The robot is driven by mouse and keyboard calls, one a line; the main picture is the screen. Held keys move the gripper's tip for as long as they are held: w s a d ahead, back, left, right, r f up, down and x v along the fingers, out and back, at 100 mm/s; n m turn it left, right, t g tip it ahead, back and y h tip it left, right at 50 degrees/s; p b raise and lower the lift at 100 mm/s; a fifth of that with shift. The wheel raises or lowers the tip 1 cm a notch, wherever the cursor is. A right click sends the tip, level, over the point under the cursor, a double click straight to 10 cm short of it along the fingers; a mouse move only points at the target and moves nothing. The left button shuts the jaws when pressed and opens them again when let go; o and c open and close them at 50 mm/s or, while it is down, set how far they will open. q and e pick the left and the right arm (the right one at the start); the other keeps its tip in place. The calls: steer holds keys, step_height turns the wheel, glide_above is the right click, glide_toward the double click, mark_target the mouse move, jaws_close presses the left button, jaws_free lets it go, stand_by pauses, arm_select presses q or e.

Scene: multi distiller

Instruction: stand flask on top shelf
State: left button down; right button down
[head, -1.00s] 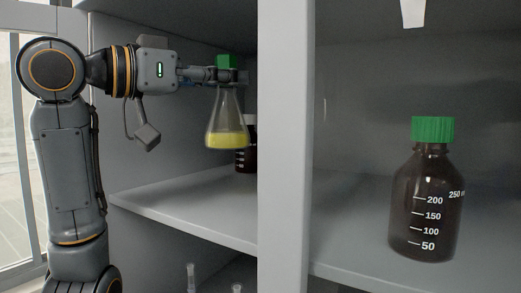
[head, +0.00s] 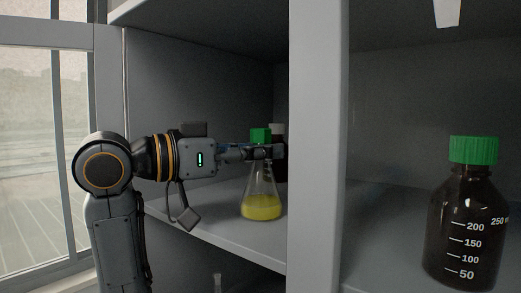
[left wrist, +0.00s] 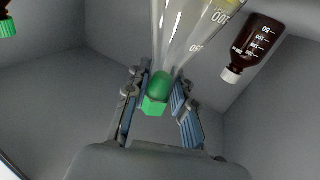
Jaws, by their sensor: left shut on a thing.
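The flask (head: 262,200) is a clear conical one with yellow liquid and a green cap. It hangs upright from my left gripper (head: 266,152) inside the left compartment, low over its shelf (head: 215,232). I cannot tell whether its base touches the shelf. In the left wrist view the left gripper (left wrist: 159,105) has its blue-padded fingers on both sides of the green cap and neck of the flask (left wrist: 185,35). The gripper is shut on the flask. My right gripper is not in view.
A dark bottle with a white cap (head: 279,130) stands behind the flask, partly hidden; it also shows in the left wrist view (left wrist: 257,45). An upright divider (head: 317,150) is close on the right. A large brown bottle (head: 466,235) stands beyond it. Shelf left of the flask is clear.

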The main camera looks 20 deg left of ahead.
arm_select(q)
steer(key=c, duration=1.5)
jaws_free()
steer(key=shift+f, duration=0.1)
steer(key=o, duration=0.4)
steer(key=shift+a, duration=0.1)
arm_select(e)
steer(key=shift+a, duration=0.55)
arm_select(q)
steer(key=shift+s+a, duration=0.1)
steer(key=shift+s, duration=0.05)
steer(key=b+v, duration=0.5)
steer(key=v, duration=0.6)
steer(key=shift+s+a, duration=0.2)
steer(key=shift+s, duration=0.05)
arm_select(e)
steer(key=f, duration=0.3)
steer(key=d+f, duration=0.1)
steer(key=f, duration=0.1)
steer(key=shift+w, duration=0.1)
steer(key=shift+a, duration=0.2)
